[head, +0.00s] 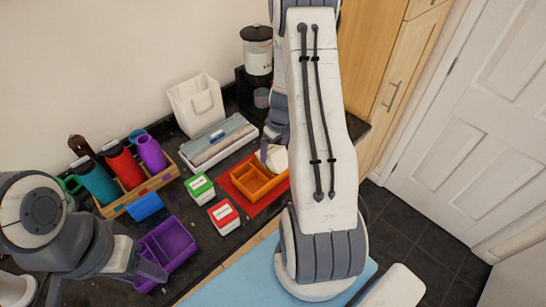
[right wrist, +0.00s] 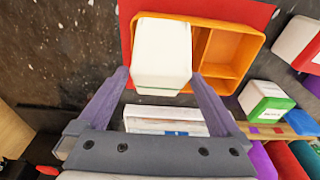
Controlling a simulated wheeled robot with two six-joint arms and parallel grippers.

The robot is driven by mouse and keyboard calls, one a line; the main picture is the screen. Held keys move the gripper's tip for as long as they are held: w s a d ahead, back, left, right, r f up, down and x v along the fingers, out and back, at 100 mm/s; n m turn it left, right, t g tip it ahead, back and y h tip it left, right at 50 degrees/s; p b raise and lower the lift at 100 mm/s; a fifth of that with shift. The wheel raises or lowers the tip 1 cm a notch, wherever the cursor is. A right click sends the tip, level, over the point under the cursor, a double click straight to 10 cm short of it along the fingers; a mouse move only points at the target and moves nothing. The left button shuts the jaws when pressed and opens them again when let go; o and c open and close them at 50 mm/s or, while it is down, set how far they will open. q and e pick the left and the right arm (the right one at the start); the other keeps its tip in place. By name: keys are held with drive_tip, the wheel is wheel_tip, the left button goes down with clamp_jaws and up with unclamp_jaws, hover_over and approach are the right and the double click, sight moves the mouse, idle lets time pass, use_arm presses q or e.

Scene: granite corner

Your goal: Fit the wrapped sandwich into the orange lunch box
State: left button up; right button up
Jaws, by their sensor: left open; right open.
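The orange lunch box (head: 262,195) sits on a red mat, its dividers and empty smaller compartments showing. The white wrapped sandwich (head: 279,158) is at the box's far end in the head view. In the right wrist view the sandwich (right wrist: 162,52) covers the large left compartment of the lunch box (right wrist: 232,72) and overlaps its near rim; I cannot tell how deep it sits. My right gripper (right wrist: 159,74) is open, its fingertips on either side of the sandwich's near end, not clamped on it. My left gripper (head: 150,268) is open and empty beside the purple box.
The red mat (head: 262,207) lies under the lunch box. Near it stand a green-and-white box (head: 200,187), a red-and-white box (head: 224,217), a purple box (head: 178,240) and a long pale case (head: 218,142). A wooden rack (head: 160,180) holds bottles. My right arm hides the counter's right part.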

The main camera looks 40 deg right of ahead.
clamp_jaws()
drive_tip(key=shift+r, duration=0.15)
